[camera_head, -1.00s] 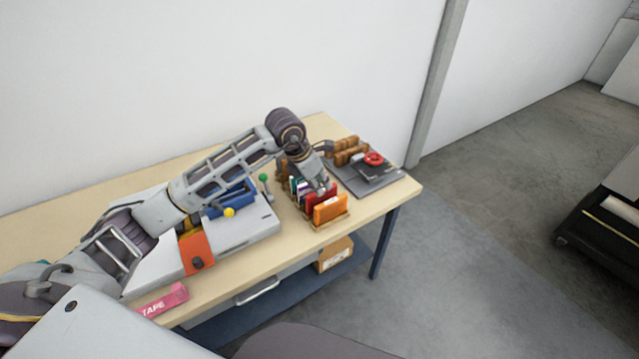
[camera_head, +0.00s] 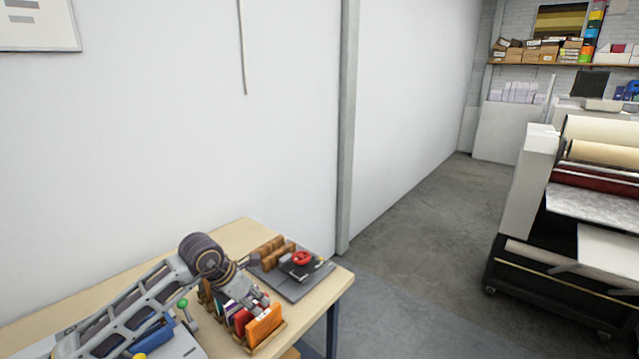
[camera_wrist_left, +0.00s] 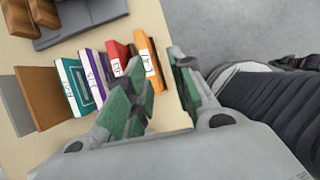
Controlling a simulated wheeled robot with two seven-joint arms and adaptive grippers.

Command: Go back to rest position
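My left arm comes in from the lower left in the head view, and my left gripper (camera_head: 254,298) is low over the rack of coloured booklets, partly hiding them. In the left wrist view, its two green-padded fingers (camera_wrist_left: 160,98) stand apart with bare table showing between them, so it is open and empty. An orange booklet (camera_head: 264,325) stands at the rack's near end; it also shows in the wrist view (camera_wrist_left: 148,62), just beyond the fingers. Red (camera_wrist_left: 118,56), purple and teal (camera_wrist_left: 78,86) booklets stand beside it. My right gripper is not in view.
The wooden table (camera_head: 330,286) stands against a white wall. A dark grey board (camera_head: 297,284) with a red round part (camera_head: 302,258) and brown blocks lies behind the rack. A green knob (camera_head: 183,303) is close under my arm. Open floor lies right, before a large roller machine (camera_head: 575,220).

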